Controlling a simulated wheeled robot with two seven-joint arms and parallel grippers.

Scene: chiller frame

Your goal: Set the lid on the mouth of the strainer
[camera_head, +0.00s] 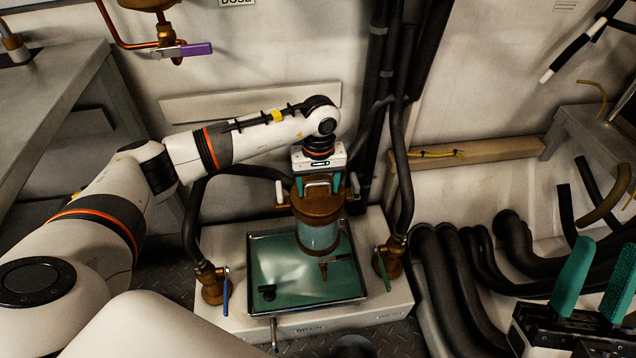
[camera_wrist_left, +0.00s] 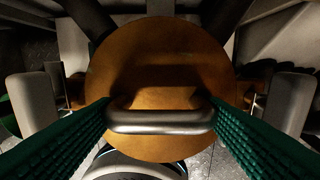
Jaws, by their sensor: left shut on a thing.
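The lid is a round copper-brown disc (camera_wrist_left: 160,75) with a metal bar handle (camera_wrist_left: 160,121), which my left gripper (camera_wrist_left: 160,118) holds between its green ridged fingers. In the head view, the lid (camera_head: 318,203) is level at the top of the strainer (camera_head: 318,238), a clear-walled cylinder. My left gripper (camera_head: 318,183) points down over it. The lid hides the mouth, and I cannot tell whether it touches the rim or hangs just above. In the left wrist view, a pale curved edge shows below the disc. My right gripper (camera_head: 603,262) is at the lower right, open and empty.
The strainer stands in a shallow metal tray (camera_head: 260,240) with small dark and brass parts (camera_head: 267,292). Brass valves with blue (camera_head: 226,290) and green (camera_head: 382,270) handles flank it. Black hoses (camera_head: 400,180) rise behind. A workbench (camera_head: 50,80) stands at the left.

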